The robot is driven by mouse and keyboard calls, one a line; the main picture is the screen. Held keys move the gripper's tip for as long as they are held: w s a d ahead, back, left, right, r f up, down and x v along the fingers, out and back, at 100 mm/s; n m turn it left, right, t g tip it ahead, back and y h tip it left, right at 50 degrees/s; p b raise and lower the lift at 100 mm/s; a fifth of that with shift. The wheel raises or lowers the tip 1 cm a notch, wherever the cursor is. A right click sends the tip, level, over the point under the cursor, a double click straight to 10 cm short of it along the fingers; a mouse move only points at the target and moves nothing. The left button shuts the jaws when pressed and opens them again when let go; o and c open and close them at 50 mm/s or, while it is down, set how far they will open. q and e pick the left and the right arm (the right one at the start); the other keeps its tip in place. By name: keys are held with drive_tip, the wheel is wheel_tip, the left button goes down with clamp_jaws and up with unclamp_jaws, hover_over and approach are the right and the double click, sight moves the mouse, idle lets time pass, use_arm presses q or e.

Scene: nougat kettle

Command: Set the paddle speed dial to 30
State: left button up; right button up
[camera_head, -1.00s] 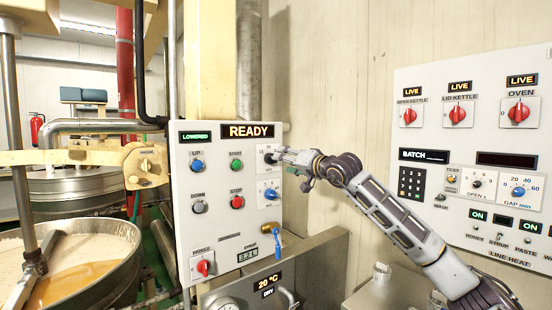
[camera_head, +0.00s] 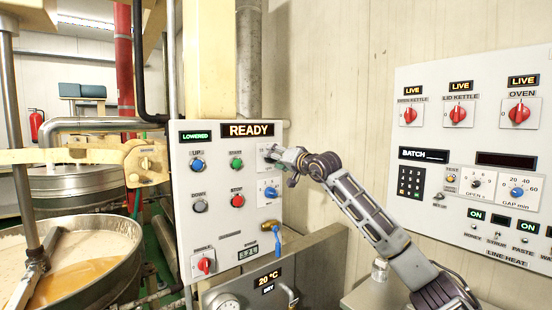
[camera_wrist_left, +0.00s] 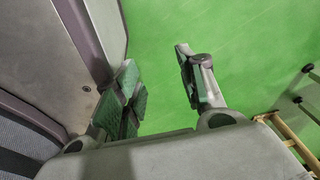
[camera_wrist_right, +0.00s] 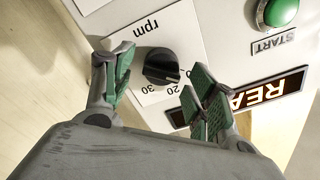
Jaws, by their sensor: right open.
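The paddle speed dial is a black knob (camera_wrist_right: 161,66) on a white plate marked rpm. In the right wrist view it appears upside down, with 30 and 20 printed below the knob; its exact setting I cannot tell. My right gripper (camera_wrist_right: 154,72) is open, its green-padded fingers on either side of the knob in that view. Whether they touch it I cannot tell. In the head view my right gripper (camera_head: 274,155) is at the panel's upper right and covers most of the dial. My left gripper (camera_wrist_left: 158,72) is open and empty above green floor.
The white kettle panel (camera_head: 218,222) carries a READY display (camera_head: 248,130), a green start button (camera_head: 236,163), a red stop button (camera_head: 237,200) and a blue knob (camera_head: 271,193) below the dial. A second control panel (camera_head: 430,235) is at right. An open kettle (camera_head: 112,290) is at left.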

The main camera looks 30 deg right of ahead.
use_arm(q)
drive_tip(key=shift+w, duration=0.2)
use_arm(e)
drive_tip(key=c, duration=1)
use_arm(q)
drive_tip(key=shift+s, duration=0.8)
use_arm(e)
drive_tip(key=shift+c, duration=0.2)
